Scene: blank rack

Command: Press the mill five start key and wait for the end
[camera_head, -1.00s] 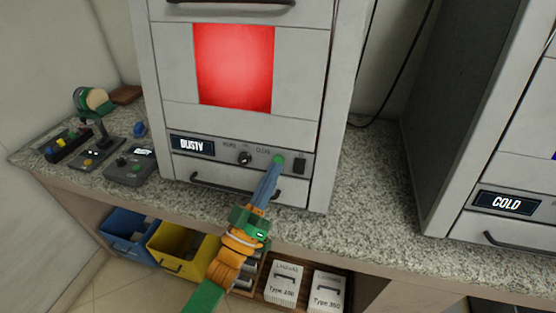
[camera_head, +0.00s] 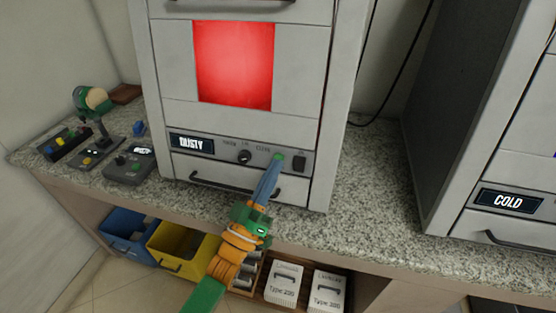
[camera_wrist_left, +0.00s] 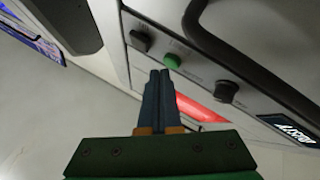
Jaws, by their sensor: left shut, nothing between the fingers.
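The machine (camera_head: 146,75) is a pale grey cabinet with a glowing red window (camera_head: 234,64) and a display reading "DUSTY" (camera_head: 192,144). Its control panel has a green round key (camera_head: 278,156), a black knob (camera_head: 244,157) and a dark switch (camera_head: 299,162). My left gripper (camera_head: 275,165) is shut and empty, its blue-grey fingertips just below the green key in the head view. In the left wrist view the closed fingertips (camera_wrist_left: 160,73) point at the green key (camera_wrist_left: 172,61), with a small gap appearing between them. My right gripper is out of view.
A second cabinet (camera_head: 460,130) with a "COLD" display (camera_head: 507,201) stands at the right. Small control boxes (camera_head: 129,166) and a green lamp-like item (camera_head: 93,100) sit on the granite counter (camera_head: 365,200). Blue (camera_head: 112,248) and yellow (camera_head: 169,265) bins lie below.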

